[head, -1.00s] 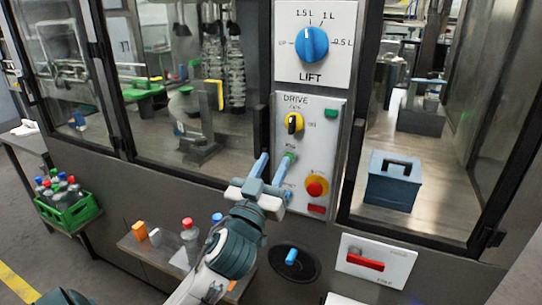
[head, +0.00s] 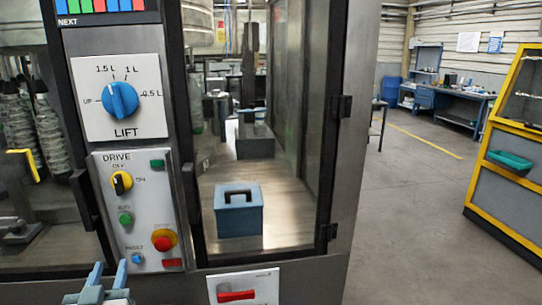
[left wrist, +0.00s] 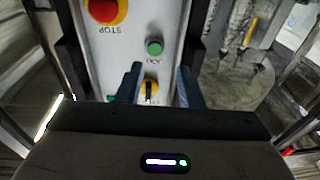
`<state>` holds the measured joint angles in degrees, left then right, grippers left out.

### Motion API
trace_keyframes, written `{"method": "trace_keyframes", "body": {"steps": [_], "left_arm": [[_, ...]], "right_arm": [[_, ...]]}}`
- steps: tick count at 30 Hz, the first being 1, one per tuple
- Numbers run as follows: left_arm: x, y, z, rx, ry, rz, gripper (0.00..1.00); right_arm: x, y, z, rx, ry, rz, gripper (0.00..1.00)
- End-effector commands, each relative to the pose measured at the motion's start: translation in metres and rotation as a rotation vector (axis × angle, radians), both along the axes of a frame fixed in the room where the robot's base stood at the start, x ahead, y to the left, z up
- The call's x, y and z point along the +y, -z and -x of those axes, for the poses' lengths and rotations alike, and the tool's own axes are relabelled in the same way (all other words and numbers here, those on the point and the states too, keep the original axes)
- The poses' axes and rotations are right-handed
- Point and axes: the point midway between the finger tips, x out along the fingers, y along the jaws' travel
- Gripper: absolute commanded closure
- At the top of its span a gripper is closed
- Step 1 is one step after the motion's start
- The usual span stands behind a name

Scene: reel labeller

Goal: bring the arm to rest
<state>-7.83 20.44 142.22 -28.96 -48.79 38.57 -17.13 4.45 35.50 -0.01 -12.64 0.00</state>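My left gripper (head: 107,274) shows at the bottom left of the head view, its two blue fingers pointing up, apart and with nothing between them. It is in front of the lower part of the DRIVE panel (head: 110,200). In the left wrist view the two fingers (left wrist: 160,85) stand apart in front of the panel, with the yellow switch (left wrist: 149,87) seen between them and the green button (left wrist: 154,48) beyond. I cannot tell the exact gap to the panel. My right gripper is not in view.
The LIFT dial (head: 119,101) sits above the DRIVE panel. The red emergency stop (head: 164,241) is at the panel's right. A blue box (head: 238,212) stands behind the glass door. A red handle (head: 236,295) is below. Open floor (head: 410,200) lies to the right, before a yellow-framed cabinet (head: 507,190).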

Motion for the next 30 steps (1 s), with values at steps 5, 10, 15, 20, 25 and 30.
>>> {"method": "trace_keyframes", "body": {"steps": [5, 10, 15, 20, 25, 30], "left_arm": [[-0.008, 0.129, 0.045, 0.486, -0.030, 0.051, 0.66], [-0.030, 0.216, 0.108, 0.877, 0.031, 0.071, 0.66], [-0.053, 0.265, 0.167, 1.158, 0.128, 0.082, 0.66], [-0.076, 0.295, 0.222, 1.378, 0.242, 0.099, 0.66], [-0.070, 0.351, 0.203, 1.394, 0.234, 0.101, 0.66], [-0.064, 0.415, 0.193, 1.413, 0.226, 0.110, 0.66]], "right_arm": [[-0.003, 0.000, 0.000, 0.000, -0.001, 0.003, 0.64], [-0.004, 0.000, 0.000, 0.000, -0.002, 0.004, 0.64], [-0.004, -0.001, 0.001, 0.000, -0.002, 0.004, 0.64], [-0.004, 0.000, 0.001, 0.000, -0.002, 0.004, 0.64], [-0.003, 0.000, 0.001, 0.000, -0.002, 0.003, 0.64], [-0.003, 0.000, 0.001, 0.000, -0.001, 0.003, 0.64]]}}
